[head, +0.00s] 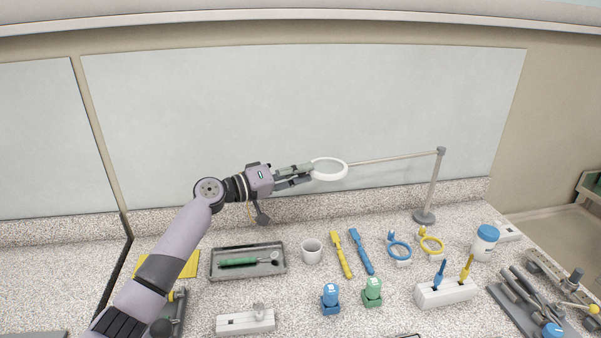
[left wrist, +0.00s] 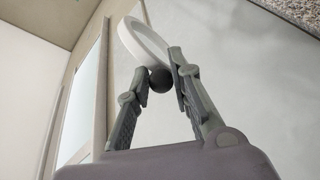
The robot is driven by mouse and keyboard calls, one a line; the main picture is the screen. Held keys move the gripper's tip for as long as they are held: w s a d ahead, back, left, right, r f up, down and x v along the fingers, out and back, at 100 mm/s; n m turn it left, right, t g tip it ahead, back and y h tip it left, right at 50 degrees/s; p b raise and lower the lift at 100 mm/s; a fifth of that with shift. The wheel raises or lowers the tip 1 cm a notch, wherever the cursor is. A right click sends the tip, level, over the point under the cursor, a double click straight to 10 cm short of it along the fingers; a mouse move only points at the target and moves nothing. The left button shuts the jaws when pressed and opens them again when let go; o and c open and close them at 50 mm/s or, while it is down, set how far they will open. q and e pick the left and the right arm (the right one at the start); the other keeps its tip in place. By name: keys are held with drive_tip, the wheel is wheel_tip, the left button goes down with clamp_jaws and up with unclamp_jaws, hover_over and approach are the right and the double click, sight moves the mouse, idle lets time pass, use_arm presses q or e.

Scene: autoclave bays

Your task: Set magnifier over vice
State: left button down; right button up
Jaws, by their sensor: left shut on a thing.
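The magnifier (head: 329,169) is a white ring lens on a thin jointed arm that rises from a round base (head: 424,216) at the back right of the counter. My left gripper (head: 309,174) is shut on the magnifier at the left side of its ring, well above the counter. In the left wrist view, the fingertips (left wrist: 160,75) close around a dark ball (left wrist: 161,80) at the edge of the white ring (left wrist: 145,42). A grey device (head: 178,312), possibly the vice, sits at the front left, partly hidden by my left arm. My right gripper is not in view.
A metal tray (head: 248,273) with a green-handled tool, a white mug (head: 311,251), yellow and blue tools and small bottles stand below the magnifier. A white block (head: 230,324) is at the front. A yellow mat (head: 188,267) lies behind my arm. More tools crowd the right.

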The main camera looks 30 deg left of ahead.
sight(326, 179)
use_arm(q)
drive_tip(key=s+d+n+y+p, duration=0.1)
drive_tip(key=s+d+y+p, duration=0.1)
drive_tip(key=s+d+p, duration=0.2)
drive_tip(key=shift+d+f+n+t+p, duration=0.3)
drive_tip(key=shift+d+f+t+p, duration=0.1)
drive_tip(key=shift+p, duration=0.5)
drive_tip(key=c, duration=1.8)
unclamp_jaws()
drive_tip(key=o, duration=0.3)
drive_tip(key=shift+w, duration=0.15)
drive_tip(key=shift+o, duration=0.2)
drive_tip(key=shift+a+r, duration=0.1)
drive_tip(key=shift+r, duration=0.1)
drive_tip(key=shift+a, duration=0.1)
drive_tip(key=v, duration=1.2)
drive_tip(key=shift+f, duration=0.2)
